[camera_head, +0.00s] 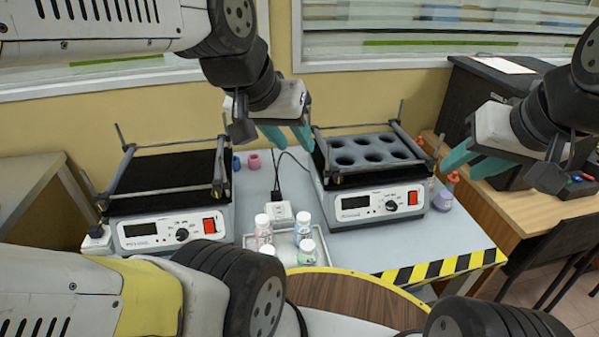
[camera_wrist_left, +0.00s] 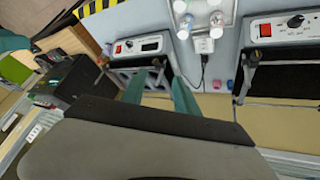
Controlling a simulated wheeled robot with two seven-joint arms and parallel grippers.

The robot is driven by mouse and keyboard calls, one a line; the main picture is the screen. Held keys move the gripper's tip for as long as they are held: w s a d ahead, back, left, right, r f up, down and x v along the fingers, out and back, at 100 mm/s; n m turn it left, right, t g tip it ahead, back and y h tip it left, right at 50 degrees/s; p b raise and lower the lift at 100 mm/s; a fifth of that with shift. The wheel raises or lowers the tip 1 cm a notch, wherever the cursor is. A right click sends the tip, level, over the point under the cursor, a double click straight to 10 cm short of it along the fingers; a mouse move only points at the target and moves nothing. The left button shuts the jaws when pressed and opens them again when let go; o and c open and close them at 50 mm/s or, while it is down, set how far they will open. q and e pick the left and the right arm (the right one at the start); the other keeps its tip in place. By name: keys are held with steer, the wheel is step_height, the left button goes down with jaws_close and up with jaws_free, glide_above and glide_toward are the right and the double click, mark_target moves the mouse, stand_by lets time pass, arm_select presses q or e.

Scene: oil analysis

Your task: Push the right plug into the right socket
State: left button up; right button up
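The right plug (camera_head: 277,198) is small and black, with a dark cable running up behind the right device. It meets the back edge of the white right socket (camera_head: 281,212) on the table; I cannot tell how deep it sits. In the left wrist view the plug (camera_wrist_left: 204,58) and socket (camera_wrist_left: 203,45) show right of my fingers. My left gripper (camera_head: 288,136) is open and empty, above and behind the plug, near the right device's back left corner. My right gripper (camera_head: 473,161) is open and empty, right of the right device.
The right device (camera_head: 372,204) with its block of wells and the left device (camera_head: 170,232) flank the socket. A tray (camera_head: 283,245) of capped bottles stands just in front. Another white socket (camera_head: 97,240) is at the far left. Small pink and blue items lie behind.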

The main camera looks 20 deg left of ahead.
arm_select(q)
steer(key=shift+w+d, duration=0.1)
steer(key=shift+w, duration=0.1)
steer(key=o, duration=0.5)
steer(key=shift+w, duration=0.1)
steer(key=n+g+y, duration=0.2)
steer(key=n+g, duration=0.4)
glide_above(275, 192)
step_height(275, 192, down, 34)
steer(key=shift+r, duration=0.1)
steer(key=shift+f, duration=0.2)
steer(key=shift+f, duration=0.15)
steer(key=shift+f, duration=1.15)
